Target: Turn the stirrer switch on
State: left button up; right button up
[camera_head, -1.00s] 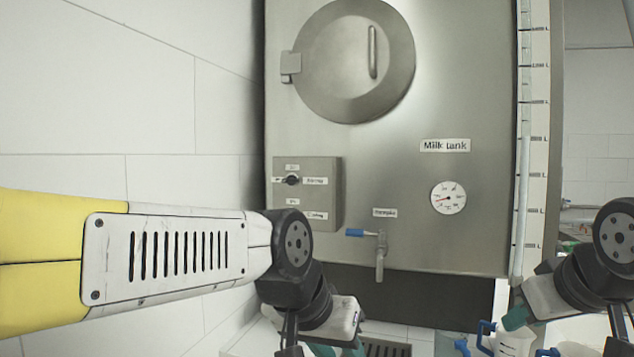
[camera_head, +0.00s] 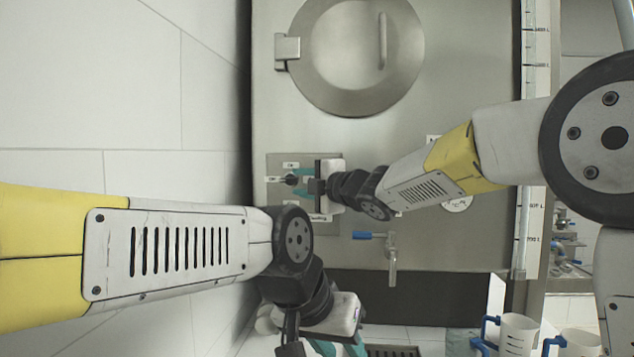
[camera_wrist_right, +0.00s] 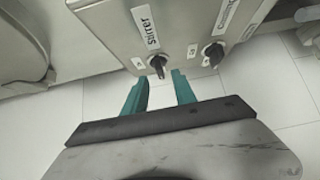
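The stirrer switch (camera_head: 291,180) is a small black knob on the grey control box (camera_head: 274,160) on the milk tank's front. In the right wrist view the stirrer switch (camera_wrist_right: 158,66) sits beside the "Stirrer" label, just past the gap between my fingertips. My right gripper (camera_head: 284,186) is at the box, its teal fingers apart, one on each side of the knob; it also shows in the right wrist view (camera_wrist_right: 158,79). It is open and I see no grip on the knob. My left gripper (camera_head: 338,347) hangs low, its fingertips cut off by the frame's bottom edge.
A second black knob (camera_wrist_right: 213,52) is close to the stirrer switch. The tank (camera_head: 465,240) has a round hatch (camera_head: 345,60) above and a blue-handled tap (camera_head: 391,260) below right. White jugs (camera_head: 519,335) stand at the bottom right. The wall on the left is bare.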

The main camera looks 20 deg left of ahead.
aim_at(292, 180)
jog(key=shift+x, duration=2.25)
jog(key=shift+d, duration=0.1)
grip_shut()
